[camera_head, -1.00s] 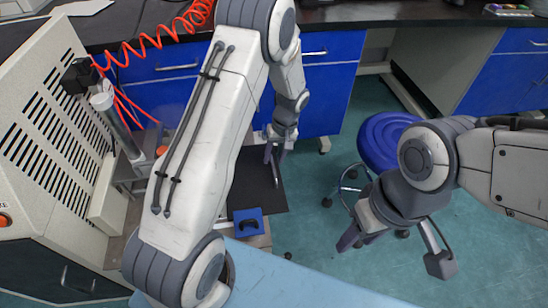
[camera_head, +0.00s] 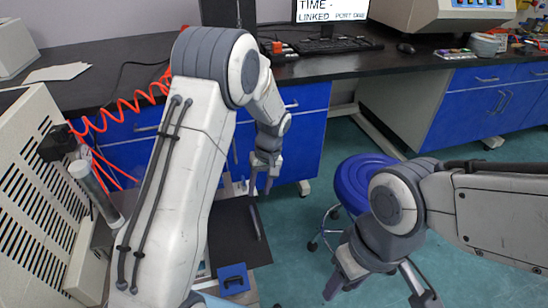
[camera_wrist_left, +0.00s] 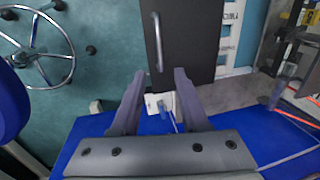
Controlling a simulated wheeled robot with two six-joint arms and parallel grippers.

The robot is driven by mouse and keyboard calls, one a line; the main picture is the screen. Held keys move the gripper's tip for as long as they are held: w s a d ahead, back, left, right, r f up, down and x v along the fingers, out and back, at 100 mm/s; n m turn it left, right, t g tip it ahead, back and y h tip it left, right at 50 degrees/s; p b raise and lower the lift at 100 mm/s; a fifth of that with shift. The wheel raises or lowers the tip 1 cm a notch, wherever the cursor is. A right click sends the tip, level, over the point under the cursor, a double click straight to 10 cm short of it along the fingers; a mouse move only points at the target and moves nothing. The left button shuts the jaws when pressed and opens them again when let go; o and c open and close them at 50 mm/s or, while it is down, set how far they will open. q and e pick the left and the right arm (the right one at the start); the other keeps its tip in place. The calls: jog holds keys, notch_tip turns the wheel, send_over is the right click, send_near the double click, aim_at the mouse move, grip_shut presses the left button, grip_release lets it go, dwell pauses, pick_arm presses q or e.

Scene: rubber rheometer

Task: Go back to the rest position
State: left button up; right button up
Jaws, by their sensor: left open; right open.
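My left gripper (camera_head: 262,190) hangs in the middle of the head view, over the floor edge of a black board in front of the blue cabinets. In the left wrist view its two fingers (camera_wrist_left: 158,105) are apart with nothing held between them. My right gripper (camera_head: 375,290) is at the lower right of the head view, open and empty, in front of the blue stool.
A blue stool (camera_head: 360,180) stands on the green floor right of my left gripper. A beige machine (camera_head: 40,190) is at left. Blue cabinets (camera_head: 480,95) line the dark bench (camera_head: 330,62).

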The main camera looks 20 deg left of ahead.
pick_arm(q)
jog(key=s+d+r+m+t+h, duration=0.1)
jog(key=s+d+r+m, duration=0.3)
jog(key=s+d+r, duration=0.4)
jog(key=s+d+r+m+h, duration=0.1)
jog(key=s+d+r+m, duration=0.4)
jog(key=s, duration=0.4)
jog(key=s+r+m, duration=0.1)
jog(key=s+m, duration=0.3)
jog(key=s, duration=0.7)
notch_tip(320, 180, up, 26)
jog(key=p, duration=2.6)
jog(key=shift+d+h, duration=0.4)
jog(key=shift+s, duration=0.1)
